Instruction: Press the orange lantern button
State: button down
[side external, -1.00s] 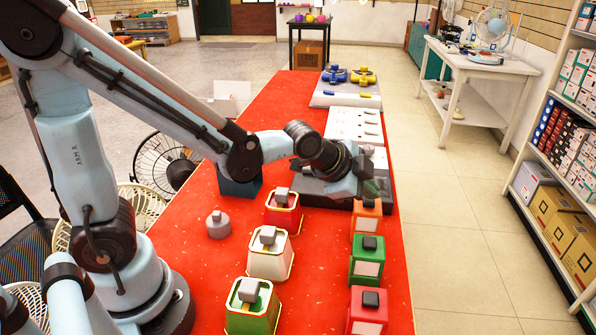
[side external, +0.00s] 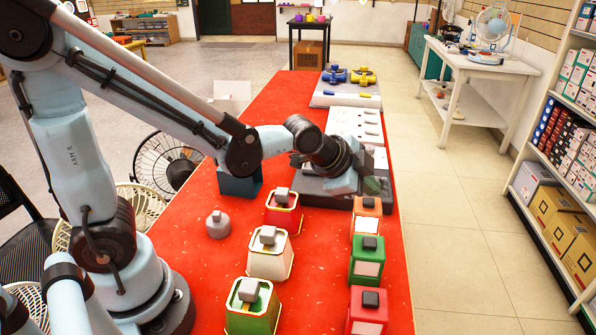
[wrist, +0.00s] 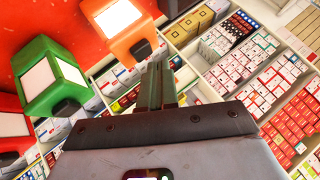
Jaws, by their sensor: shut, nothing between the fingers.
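The orange lantern (side external: 361,226) stands upright near the right edge of the red table, with a pale front panel and a dark button (side external: 369,202) on top. In the wrist view the orange lantern (wrist: 105,18) is at the top, its panel bright white and its dark button (wrist: 141,49) pointing down-right. My gripper (side external: 375,187) is shut and empty, just above and behind the button in the side view. In the wrist view my fingertips (wrist: 156,70) are close to the button. I cannot tell whether they touch it.
The green lantern (side external: 356,268) and red lantern (side external: 354,318) stand in front of the orange one. Several flared lanterns (side external: 270,262) and a grey knob piece (side external: 218,226) stand to the left. A dark base (side external: 318,197) lies behind my gripper. Shelves (side external: 560,190) stand across the aisle.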

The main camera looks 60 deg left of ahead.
jog(key=shift+r, duration=0.15)
jog(key=shift+r, duration=2.9)
jog(key=n+g, duration=0.1)
jog(key=n, duration=0.5)
send_near(365, 202)
jog(key=s+a+r, duration=0.1)
jog(key=a, duration=0.2)
jog(key=s+a+f+n+g+y, duration=0.1)
jog(key=s+a+f+n, duration=0.1)
jog(key=s+n, duration=0.2)
jog(key=shift+s+a+f+n, duration=0.25)
jog(key=shift+s+n, duration=0.15)
jog(key=shift+s, duration=0.7)
